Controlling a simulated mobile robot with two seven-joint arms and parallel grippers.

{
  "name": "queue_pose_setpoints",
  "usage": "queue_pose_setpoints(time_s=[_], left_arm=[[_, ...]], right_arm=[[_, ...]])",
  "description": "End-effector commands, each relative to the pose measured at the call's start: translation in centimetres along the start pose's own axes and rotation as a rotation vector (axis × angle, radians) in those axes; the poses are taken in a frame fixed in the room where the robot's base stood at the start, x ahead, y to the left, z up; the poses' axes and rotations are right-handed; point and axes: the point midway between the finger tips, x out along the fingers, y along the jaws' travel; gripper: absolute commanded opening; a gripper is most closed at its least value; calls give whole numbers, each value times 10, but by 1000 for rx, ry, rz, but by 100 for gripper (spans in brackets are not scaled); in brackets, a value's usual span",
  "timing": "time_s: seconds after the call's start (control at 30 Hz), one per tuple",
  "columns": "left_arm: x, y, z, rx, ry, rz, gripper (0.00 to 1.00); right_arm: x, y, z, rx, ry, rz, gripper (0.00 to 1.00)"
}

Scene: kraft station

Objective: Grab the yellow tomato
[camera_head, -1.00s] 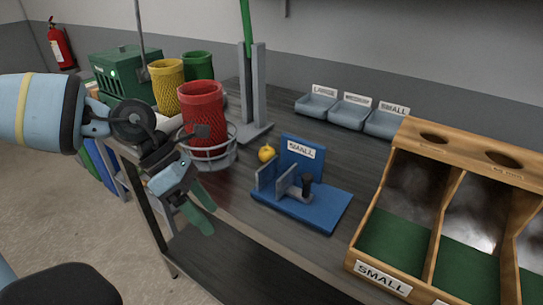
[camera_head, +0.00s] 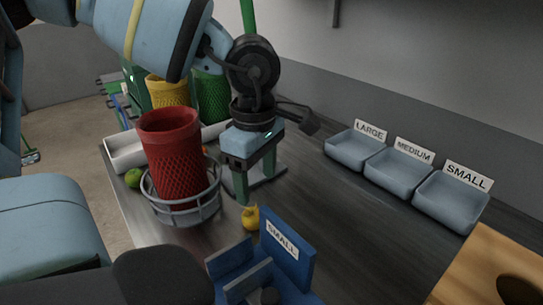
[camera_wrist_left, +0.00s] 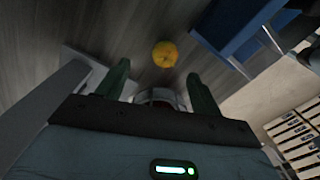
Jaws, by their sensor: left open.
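The yellow tomato (camera_head: 250,217) sits on the dark worktop, between the red mesh basket's wire ring and the blue SMALL fixture. My left gripper (camera_head: 255,178) is open and empty, pointing down above the worktop, just behind the tomato in the head view. In the left wrist view the tomato (camera_wrist_left: 165,54) lies just beyond the gap between the green fingertips (camera_wrist_left: 159,72), apart from both. My right gripper is not in view.
The blue fixture (camera_head: 288,247) stands close to the tomato. The red basket (camera_head: 172,160) in its wire ring (camera_head: 184,217) is to its left. A green round fruit (camera_head: 133,178) lies by a white tray. Grey LARGE, MEDIUM and SMALL bins (camera_head: 450,205) stand at the right; the worktop before them is clear.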

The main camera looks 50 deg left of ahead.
Motion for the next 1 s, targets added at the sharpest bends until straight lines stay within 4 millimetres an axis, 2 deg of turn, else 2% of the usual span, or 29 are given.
queue_pose_setpoints(time_s=[0.13,0.27,0.4,0.57,0.9,1.0], left_arm=[[2,0,0,0,0,-1,66],[12,-1,0,0,2,-3,66],[25,-1,0,0,0,-2,66],[28,-1,0,-1,0,-1,66],[70,-6,-3,0,1,-3,66],[77,-6,-3,0,0,-2,66]], right_arm=[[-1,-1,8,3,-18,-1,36],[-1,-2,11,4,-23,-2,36],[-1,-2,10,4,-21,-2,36],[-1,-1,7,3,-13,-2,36],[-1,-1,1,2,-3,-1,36],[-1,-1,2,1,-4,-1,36]])
